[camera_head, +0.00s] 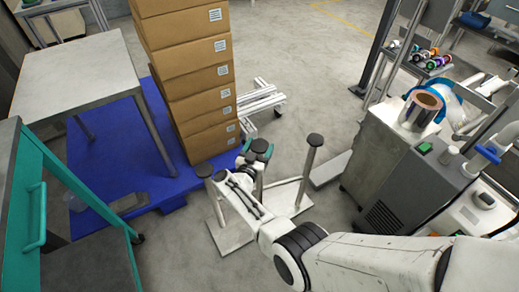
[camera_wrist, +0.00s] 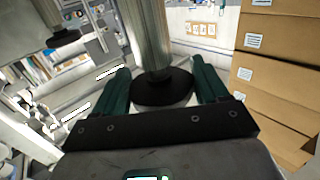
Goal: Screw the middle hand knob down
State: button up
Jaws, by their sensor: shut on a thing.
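A pale base (camera_head: 232,236) on the floor carries three upright posts with dark round knobs. The left knob (camera_head: 205,170) and the right knob (camera_head: 315,140) stand free on their posts. My gripper (camera_head: 259,153) is at the middle post, with its green fingers around the middle hand knob (camera_head: 261,146). In the wrist view the middle hand knob is a black disc (camera_wrist: 162,90) between the two green fingers, with its pale post beyond it. My gripper (camera_wrist: 162,80) is shut on this knob. Another knob (camera_wrist: 63,38) shows at the left of the wrist view.
A tall stack of cardboard boxes (camera_head: 190,75) stands on a blue pallet (camera_head: 90,170) left of the posts. A grey machine (camera_head: 395,165) stands to the right. A teal-framed cart (camera_head: 60,170) is at the left. Open floor (camera_head: 290,45) lies behind.

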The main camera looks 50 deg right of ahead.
jog(key=m+g+b, duration=0.1)
jog(key=g, duration=0.1)
jog(key=m+g+h+b, duration=0.1)
jog(key=b, duration=0.1)
jog(key=m+g+b, duration=0.1)
jog(key=g+b, duration=0.1)
jog(key=shift+w+f+m+g+h, duration=0.15)
jog(key=shift+f+m+g+h, duration=0.15)
jog(key=m+g+b, duration=0.4)
jog(key=g+b, duration=0.1)
jog(key=b, duration=0.4)
jog(key=shift+g, duration=0.4)
jog(key=m+g+b, duration=0.1)
jog(key=b, duration=0.2)
jog(key=m+g+y+b, duration=0.1)
jog(key=g+b, duration=0.1)
jog(key=b, duration=0.1)
jog(key=shift+r+y, duration=0.3)
jog(key=shift+r+m+g+b, duration=0.1)
jog(key=shift+m+g+b, duration=0.2)
jog(key=shift+g+b, duration=0.3)
jog(key=shift+d+r+y+b, duration=0.1)
jog(key=shift+r+y+b, duration=0.15)
jog(key=shift+y+b, duration=0.1)
jog(key=o, duration=0.8)
jog(key=shift+c, duration=0.2)
jog(key=shift+o, duration=1)
jog(key=shift+f, duration=0.2)
jog(key=shift+r, duration=0.1)
